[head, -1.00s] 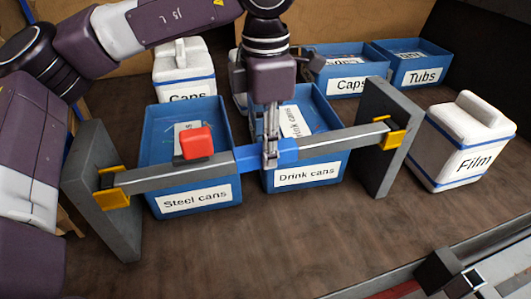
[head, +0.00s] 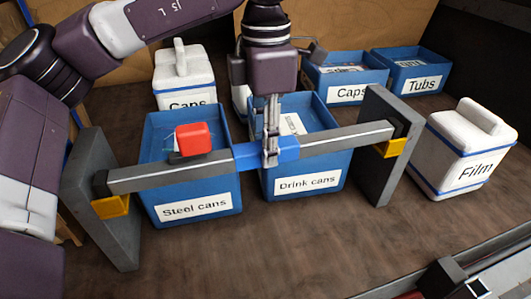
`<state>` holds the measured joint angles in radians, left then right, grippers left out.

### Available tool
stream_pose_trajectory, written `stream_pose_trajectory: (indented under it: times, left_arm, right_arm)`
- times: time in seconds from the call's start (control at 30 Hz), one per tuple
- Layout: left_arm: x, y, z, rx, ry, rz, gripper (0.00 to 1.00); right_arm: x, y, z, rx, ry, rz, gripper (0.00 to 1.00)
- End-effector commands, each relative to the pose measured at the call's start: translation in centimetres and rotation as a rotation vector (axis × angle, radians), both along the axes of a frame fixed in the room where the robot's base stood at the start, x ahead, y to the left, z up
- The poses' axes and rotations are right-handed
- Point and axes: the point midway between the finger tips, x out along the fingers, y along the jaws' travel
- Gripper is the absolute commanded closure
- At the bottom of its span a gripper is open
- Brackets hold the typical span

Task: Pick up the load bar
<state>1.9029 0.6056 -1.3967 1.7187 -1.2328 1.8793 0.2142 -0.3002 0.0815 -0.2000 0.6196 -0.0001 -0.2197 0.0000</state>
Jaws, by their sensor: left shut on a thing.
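The load bar (head: 330,142) is a long grey bar with a blue middle section (head: 247,155). It spans between two grey upright stands (head: 102,225) and (head: 372,160). A red block (head: 193,137) sits on a dark base on the bar's left half. My left gripper (head: 271,160) points down and is shut on the blue section. The bar's ends show above the yellow brackets (head: 112,206) and (head: 393,147) on the stands. The bar looks nearly level along its length. My right gripper is not in view.
Blue bins marked Steel cans (head: 195,190) and Drink cans (head: 310,165) stand just behind the bar. Blue bins Caps (head: 346,77) and Tubs (head: 421,72) are farther back. A white Film box (head: 465,145) stands right of the right stand. The wooden floor in front is clear.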

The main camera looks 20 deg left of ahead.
Motion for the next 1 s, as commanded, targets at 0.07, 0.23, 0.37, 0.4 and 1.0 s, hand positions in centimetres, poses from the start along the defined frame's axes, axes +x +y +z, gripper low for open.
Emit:
stream_pose_trajectory:
  times: [0.07, 0.23, 0.37, 0.4, 1.0]
  left_arm:
    - [0.1, -0.1, 1.8, -0.005, -0.009, 0.001, 1.0]
    - [0.1, -0.1, 6.2, -0.005, -0.008, 0.001, 1.0]
    - [0.0, 0.0, 9.5, -0.002, -0.009, 0.002, 1.0]
    - [0.0, -0.1, 10.4, -0.002, -0.009, 0.003, 1.0]
    - [0.0, 0.0, 17.8, -0.003, -0.003, 0.0, 1.0]
  right_arm:
    - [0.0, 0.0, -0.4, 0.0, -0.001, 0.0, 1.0]
    - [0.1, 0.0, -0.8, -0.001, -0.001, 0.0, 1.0]
    - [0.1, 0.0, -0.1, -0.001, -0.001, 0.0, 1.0]
    - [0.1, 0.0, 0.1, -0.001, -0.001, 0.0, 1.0]
    - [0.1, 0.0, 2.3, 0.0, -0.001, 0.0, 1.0]
